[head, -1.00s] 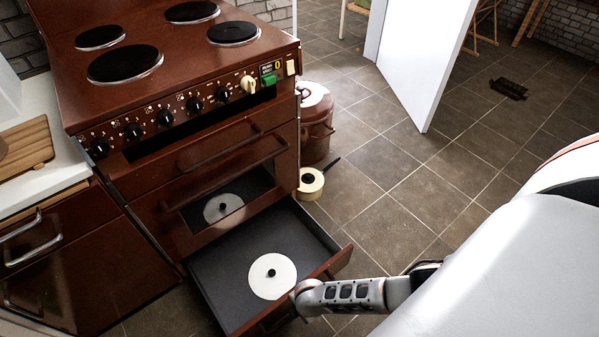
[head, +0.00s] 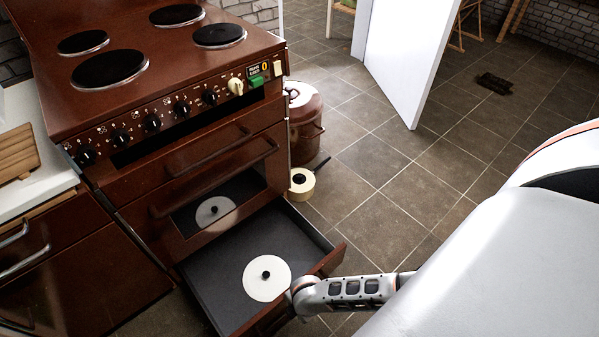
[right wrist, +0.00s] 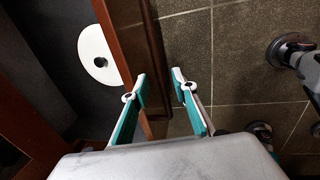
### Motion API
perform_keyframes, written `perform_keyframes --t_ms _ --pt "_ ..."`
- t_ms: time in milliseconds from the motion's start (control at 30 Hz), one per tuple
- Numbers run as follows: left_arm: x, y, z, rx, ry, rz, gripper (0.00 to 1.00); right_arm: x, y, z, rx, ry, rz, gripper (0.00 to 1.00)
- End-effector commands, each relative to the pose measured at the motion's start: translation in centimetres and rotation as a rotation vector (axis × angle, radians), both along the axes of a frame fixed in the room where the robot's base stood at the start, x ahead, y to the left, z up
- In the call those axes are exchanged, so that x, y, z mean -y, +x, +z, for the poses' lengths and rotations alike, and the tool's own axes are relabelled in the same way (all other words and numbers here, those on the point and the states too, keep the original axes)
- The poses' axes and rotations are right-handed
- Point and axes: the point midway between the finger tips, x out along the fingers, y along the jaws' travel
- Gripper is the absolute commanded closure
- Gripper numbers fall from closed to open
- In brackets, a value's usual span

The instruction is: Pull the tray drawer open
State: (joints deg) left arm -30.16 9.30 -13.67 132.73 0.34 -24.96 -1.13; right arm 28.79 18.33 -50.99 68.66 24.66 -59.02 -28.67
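The tray drawer (head: 226,264) at the bottom of the brown stove stands well out, its dark inside visible. A white disc with a dark knob (head: 267,278) lies in it. It also shows in the right wrist view (right wrist: 95,50). My right arm reaches the drawer's brown front panel (head: 329,262) from the right; in the head view its gripper is hidden behind the arm. My left gripper is not in view.
The stove (head: 190,130) has a shut oven door with a glass window above the drawer. A brown pot-like bin (head: 305,118) and a cream round item (head: 301,184) stand on the floor right of the stove. A white door panel (head: 405,60) stands further back. Tiled floor between is clear.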

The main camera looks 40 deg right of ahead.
Motion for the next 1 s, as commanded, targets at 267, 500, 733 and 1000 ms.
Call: perform_keyframes --t_ms 267,500,733,1000 --pt "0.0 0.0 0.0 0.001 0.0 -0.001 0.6 0.1 -0.8 4.0 0.002 0.0 0.001 0.72" --pt "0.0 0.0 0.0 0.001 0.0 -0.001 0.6 0.2 -1.3 6.5 0.0 -0.001 0.001 0.72" --pt "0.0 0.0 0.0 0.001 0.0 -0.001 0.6 0.1 -1.5 7.1 0.0 -0.002 0.001 0.72" --pt "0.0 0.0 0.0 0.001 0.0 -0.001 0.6 0.1 -1.5 7.1 0.0 -0.002 0.001 0.72"
